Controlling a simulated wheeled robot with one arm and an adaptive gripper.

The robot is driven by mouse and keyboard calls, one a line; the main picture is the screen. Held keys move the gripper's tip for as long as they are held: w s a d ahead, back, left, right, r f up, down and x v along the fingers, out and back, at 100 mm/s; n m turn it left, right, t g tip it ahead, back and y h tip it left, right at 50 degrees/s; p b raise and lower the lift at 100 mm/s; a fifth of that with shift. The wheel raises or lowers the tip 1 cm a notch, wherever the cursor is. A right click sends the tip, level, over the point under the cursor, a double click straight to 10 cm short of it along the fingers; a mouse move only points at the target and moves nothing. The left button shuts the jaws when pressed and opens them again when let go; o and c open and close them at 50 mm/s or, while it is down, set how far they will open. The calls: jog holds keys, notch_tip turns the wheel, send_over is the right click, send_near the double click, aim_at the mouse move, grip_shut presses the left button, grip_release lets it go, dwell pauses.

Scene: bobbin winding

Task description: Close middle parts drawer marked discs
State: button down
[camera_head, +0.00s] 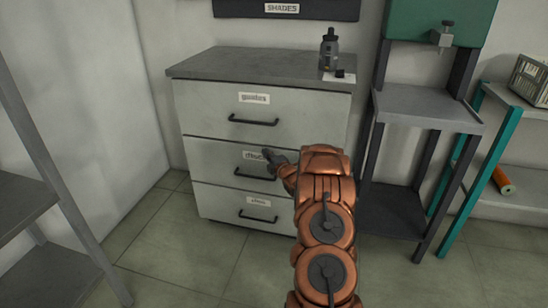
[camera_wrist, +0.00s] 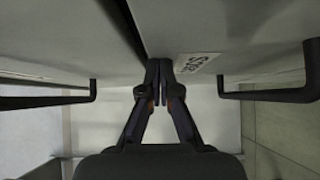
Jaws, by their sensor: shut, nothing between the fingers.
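A grey cabinet (camera_head: 192,160) with three stacked drawers stands left of my arm in the head view. The middle drawer (camera_head: 210,157) has a label, partly covered by my gripper, and a black bar handle. In the head view its front looks flush or nearly flush with the others; I cannot tell whether a small gap remains. My gripper (camera_head: 268,155) is shut and empty, its tips at the middle drawer's front beside the label. In the wrist view the closed fingertips (camera_wrist: 165,66) are close to the label (camera_wrist: 197,63); contact is unclear.
The top drawer (camera_head: 215,110) and bottom drawer (camera_head: 222,205) look shut. A dark bottle (camera_head: 329,52) stands on the cabinet top. A grey stand (camera_head: 425,105) is to the right and a shelf rack (camera_head: 20,205) to the left. Floor is clear before the cabinet's left side.

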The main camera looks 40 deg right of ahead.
jog(key=shift+w+d+r, duration=0.1)
jog(key=shift+d+r, duration=0.2)
jog(key=shift+r, duration=0.3)
jog(key=shift+a+f+b, duration=0.25)
jog(key=shift+a+b, duration=0.15)
jog(key=shift+a, duration=0.05)
jog(key=a+v, duration=0.2)
jog(key=v, duration=1.1)
jog(key=shift+w+a+f, duration=0.2)
jog(key=shift+w+f, duration=0.05)
jog(key=shift+f, duration=0.05)
